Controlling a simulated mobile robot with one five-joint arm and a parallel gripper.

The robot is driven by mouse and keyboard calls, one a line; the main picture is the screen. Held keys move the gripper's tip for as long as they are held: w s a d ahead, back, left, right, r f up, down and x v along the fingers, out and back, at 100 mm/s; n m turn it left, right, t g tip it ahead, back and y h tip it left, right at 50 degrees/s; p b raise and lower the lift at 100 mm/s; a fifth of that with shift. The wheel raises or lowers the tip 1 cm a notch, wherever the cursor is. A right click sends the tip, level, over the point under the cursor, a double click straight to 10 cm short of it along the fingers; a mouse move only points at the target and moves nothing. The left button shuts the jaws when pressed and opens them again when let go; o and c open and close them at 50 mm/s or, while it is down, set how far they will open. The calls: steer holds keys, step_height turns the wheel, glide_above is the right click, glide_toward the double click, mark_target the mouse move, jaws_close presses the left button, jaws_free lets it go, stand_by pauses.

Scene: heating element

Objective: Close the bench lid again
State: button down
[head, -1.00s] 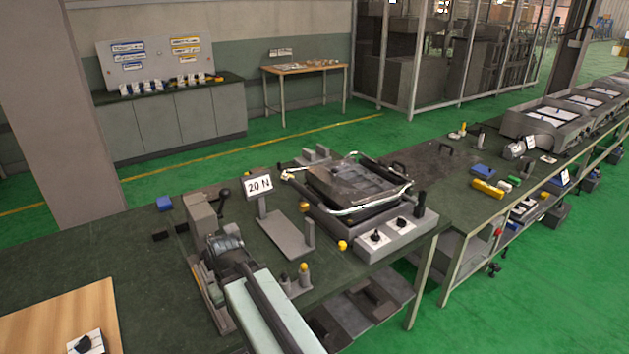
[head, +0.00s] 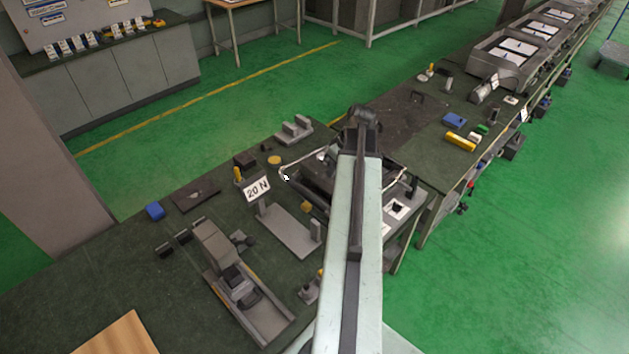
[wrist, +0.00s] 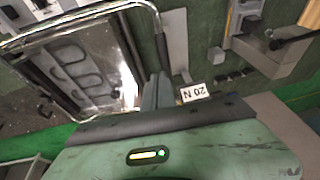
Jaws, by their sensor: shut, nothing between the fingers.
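The bench unit with the lid (head: 318,180) is partly hidden behind my arm in the head view. A bright bent metal tube runs along its edge. In the wrist view a tube frame (wrist: 68,22) surrounds a dark plate with a looped heating element (wrist: 72,68). I cannot tell the lid's exact angle. My gripper (wrist: 157,92) shows as narrow grey fingers, shut and empty, just right of the frame in the wrist view. I cannot tell whether it touches the frame. In the head view my arm covers the unit's middle and the gripper is not clear.
A grey clamp-like device (head: 235,270) sits nearer on the bench. The green floor (head: 530,250) at right is open.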

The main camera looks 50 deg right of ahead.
steer(key=b, duration=1.3)
glide_toward(319, 201)
steer(key=x, duration=0.5)
steer(key=shift+w+d+f, duration=0.15)
steer(key=shift+f, duration=0.1)
steer(key=shift+a+f+b, duration=0.25)
steer(key=shift+f+b, duration=0.1)
steer(key=shift+f, duration=0.1)
steer(key=shift+r, duration=0.1)
